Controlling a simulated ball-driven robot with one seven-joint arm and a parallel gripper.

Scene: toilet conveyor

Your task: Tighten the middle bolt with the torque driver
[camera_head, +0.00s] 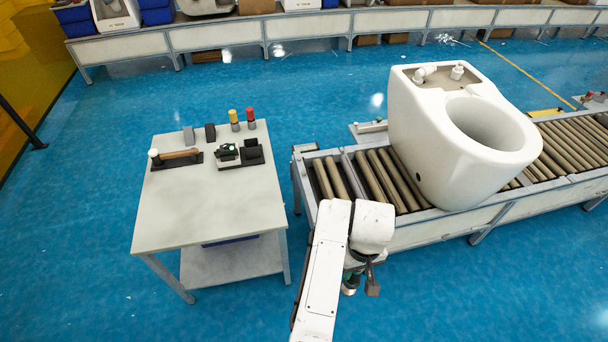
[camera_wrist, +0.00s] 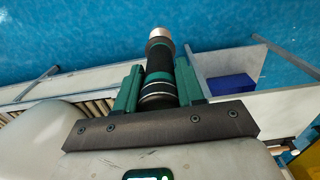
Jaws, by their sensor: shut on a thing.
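My gripper (camera_wrist: 159,82) shows in the wrist view with its green fingers on both sides of the torque driver (camera_wrist: 159,54). It is shut on this black and green cylinder, which has a pale metal end. In the head view my gripper (camera_head: 361,283) hangs beside the near side of the conveyor and is partly hidden by my arm. A large white toilet (camera_head: 430,135) stands on the conveyor rollers, its open bowl facing right and up. It is behind and right of my gripper. The middle bolt cannot be made out in either view.
The roller conveyor (camera_head: 450,223) runs to the right. A grey worktable (camera_head: 200,215) on the left holds a hammer-like tool (camera_head: 178,154), yellow and red-capped items (camera_head: 241,120) and a black holder (camera_head: 240,154). Blue floor lies free between. Shelves (camera_head: 210,38) line the back.

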